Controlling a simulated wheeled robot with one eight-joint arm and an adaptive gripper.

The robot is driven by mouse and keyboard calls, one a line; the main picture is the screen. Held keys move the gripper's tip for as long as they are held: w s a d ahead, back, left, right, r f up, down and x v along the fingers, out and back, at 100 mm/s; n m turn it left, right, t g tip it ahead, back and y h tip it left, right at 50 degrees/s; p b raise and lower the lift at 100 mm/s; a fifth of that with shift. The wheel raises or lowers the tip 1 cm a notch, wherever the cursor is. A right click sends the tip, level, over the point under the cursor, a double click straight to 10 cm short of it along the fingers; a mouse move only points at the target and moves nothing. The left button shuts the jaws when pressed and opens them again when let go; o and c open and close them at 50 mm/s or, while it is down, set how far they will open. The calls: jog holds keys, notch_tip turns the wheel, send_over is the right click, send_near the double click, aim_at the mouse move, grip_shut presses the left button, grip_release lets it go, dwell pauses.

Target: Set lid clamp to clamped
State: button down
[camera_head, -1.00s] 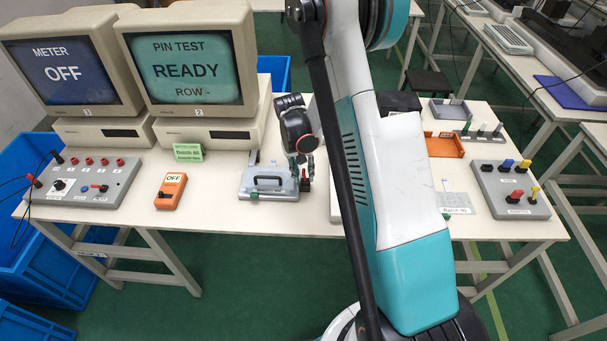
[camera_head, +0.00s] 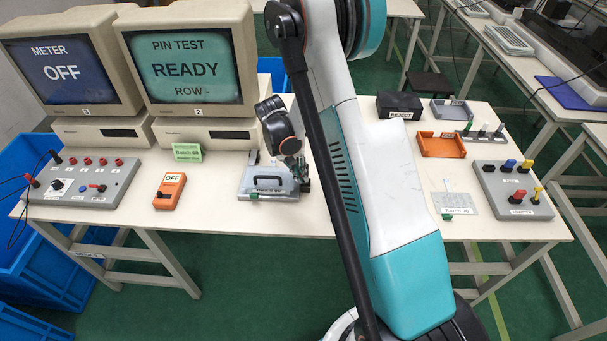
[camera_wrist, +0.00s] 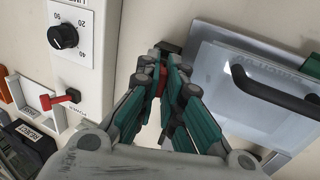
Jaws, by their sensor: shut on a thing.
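The test fixture (camera_head: 262,194) is a grey box with a clear lid and a black handle, on the table in front of the READY monitor. In the wrist view its lid (camera_wrist: 215,75) and black handle (camera_wrist: 270,92) lie to the right of my gripper (camera_wrist: 164,78). My gripper is shut on a small red part, seemingly the lid clamp's lever (camera_wrist: 163,73), beside the fixture's edge. The fingers hide most of the clamp, so its setting cannot be read. In the head view my gripper (camera_head: 300,178) is at the fixture's right side.
A white box with a black dial (camera_wrist: 63,36) and a separate red lever (camera_wrist: 65,99) stand left of my gripper in the wrist view. An orange OFF meter (camera_head: 170,191) lies left of the fixture. An orange tray (camera_head: 440,145) and a black box (camera_head: 398,103) are at the right.

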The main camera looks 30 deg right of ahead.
jog(key=shift+w+a+f+g+h+b, duration=0.25)
jog(key=shift+a+f+g+h+b, duration=0.2)
jog(key=shift+h+b, duration=0.2)
jog(key=shift+r+g+h, duration=0.2)
jog(key=shift+g+h, duration=0.05)
jog(key=shift+h, duration=0.2)
jog(key=c, duration=1.7)
grip_release()
jog(key=shift+v, duration=4)
jog(key=shift+d, duration=0.1)
